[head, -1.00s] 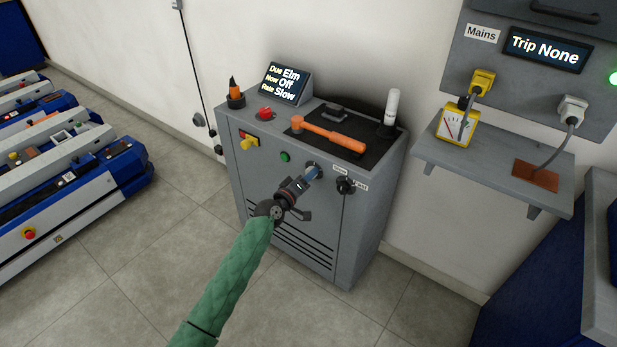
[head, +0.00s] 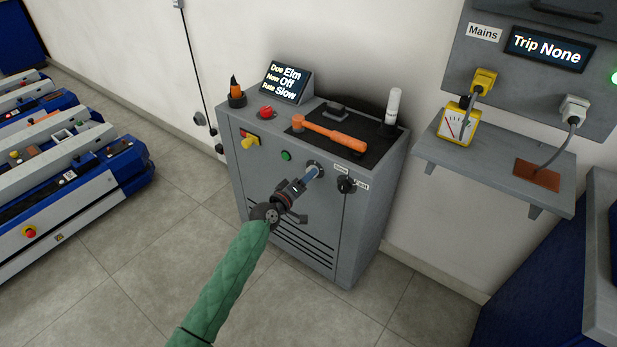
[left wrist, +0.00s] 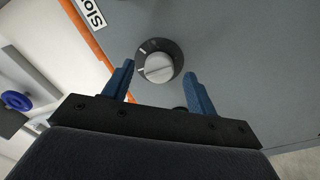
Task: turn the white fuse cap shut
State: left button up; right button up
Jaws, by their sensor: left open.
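The white fuse cap (left wrist: 158,68) is a round, pale cap in a dark collar on the grey cabinet front. It shows in the left wrist view, with a raised bar across its face and a pale mark on the collar at upper left. My left gripper (left wrist: 160,76) is open, with its blue fingers apart on either side of the cap in that view. I see no finger touching it. In the head view, my left gripper (head: 315,172) points at the cabinet front, and its fingers largely hide the cap. My right gripper is out of view.
The grey cabinet (head: 300,225) carries a black knob (head: 346,184) just right of the gripper, a green button (head: 286,155) and a yellow switch (head: 250,142). An orange hammer (head: 330,131) lies on top. A shelf (head: 450,165) stands to the right. Floor in front is clear.

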pick_arm(q)
jog(key=shift+v, duration=2.9)
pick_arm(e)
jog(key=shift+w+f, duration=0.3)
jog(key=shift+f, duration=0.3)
